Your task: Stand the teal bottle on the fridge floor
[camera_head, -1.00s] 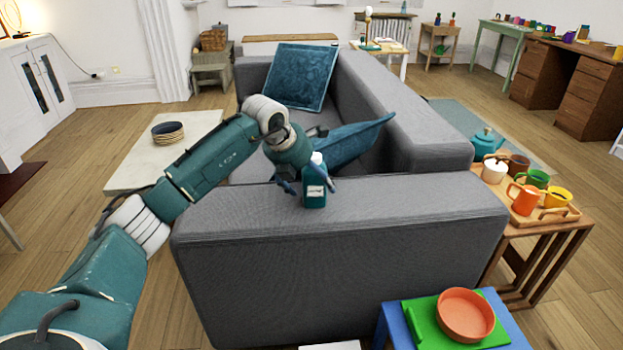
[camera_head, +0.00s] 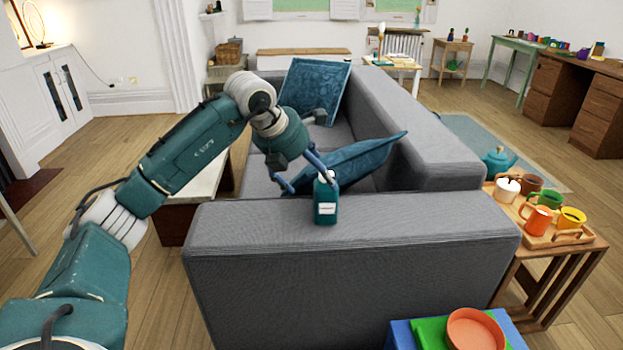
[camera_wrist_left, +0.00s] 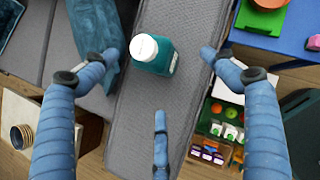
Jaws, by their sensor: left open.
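The teal bottle (camera_head: 325,205) stands upright on the arm of the grey sofa (camera_head: 350,262). It has a white cap and a pale label. My left gripper (camera_head: 307,178) is open just behind and to the left of the bottle in the head view. In the left wrist view the bottle (camera_wrist_left: 156,56) shows from above between the spread fingers of the gripper (camera_wrist_left: 160,60), with visible gaps on both sides. The fridge is not in view. My right gripper is not in view.
Teal cushions (camera_head: 350,160) lie on the sofa. A wooden side table (camera_head: 535,262) with a tray of mugs stands to the right. A blue table (camera_head: 400,335) with an orange bowl (camera_head: 475,328) is at the front.

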